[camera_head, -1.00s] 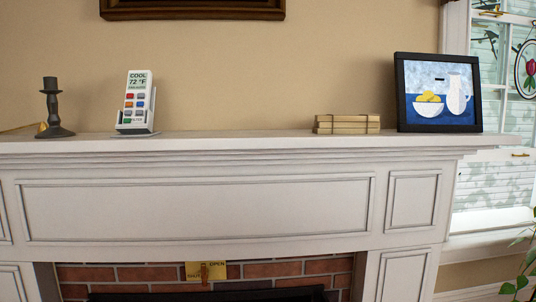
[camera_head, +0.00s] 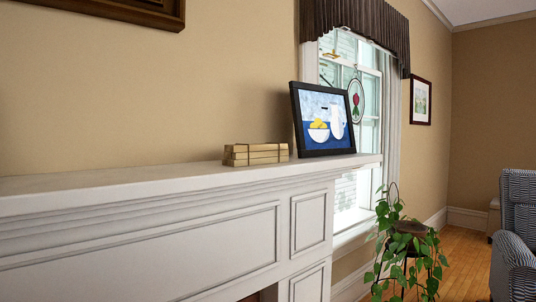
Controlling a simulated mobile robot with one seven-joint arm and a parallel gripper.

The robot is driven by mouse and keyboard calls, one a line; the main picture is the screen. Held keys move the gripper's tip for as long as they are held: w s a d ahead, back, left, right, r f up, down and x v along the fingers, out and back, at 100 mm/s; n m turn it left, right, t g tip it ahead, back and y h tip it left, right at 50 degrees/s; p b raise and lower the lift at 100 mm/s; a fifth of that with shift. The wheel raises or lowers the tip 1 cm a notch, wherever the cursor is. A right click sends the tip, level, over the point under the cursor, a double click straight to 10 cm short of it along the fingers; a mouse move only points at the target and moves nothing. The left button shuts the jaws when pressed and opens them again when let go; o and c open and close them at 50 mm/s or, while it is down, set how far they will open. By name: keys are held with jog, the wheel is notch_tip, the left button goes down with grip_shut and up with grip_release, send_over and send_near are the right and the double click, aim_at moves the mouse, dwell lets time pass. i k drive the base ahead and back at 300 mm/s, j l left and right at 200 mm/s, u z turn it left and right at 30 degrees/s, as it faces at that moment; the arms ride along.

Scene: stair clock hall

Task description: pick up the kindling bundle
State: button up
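The kindling bundle (camera_head: 256,154) is a small stack of pale wooden sticks tied with dark bands. It lies flat on the white mantel shelf (camera_head: 120,178), left of the framed picture and apart from it by a small gap. My gripper is not in view.
A dark-framed picture (camera_head: 323,120) of a bowl and jug leans on the mantel's right end. A window (camera_head: 352,190) is beyond it. A leafy plant (camera_head: 406,250) stands on the floor to the right, with a striped armchair (camera_head: 518,225) at the right edge. Wooden floor (camera_head: 462,250) shows between them.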

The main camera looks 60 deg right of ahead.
aim_at(236, 155)
jog(key=z, duration=1.75)
jog(key=i+l+u, duration=0.1)
jog(key=l+u, duration=0.85)
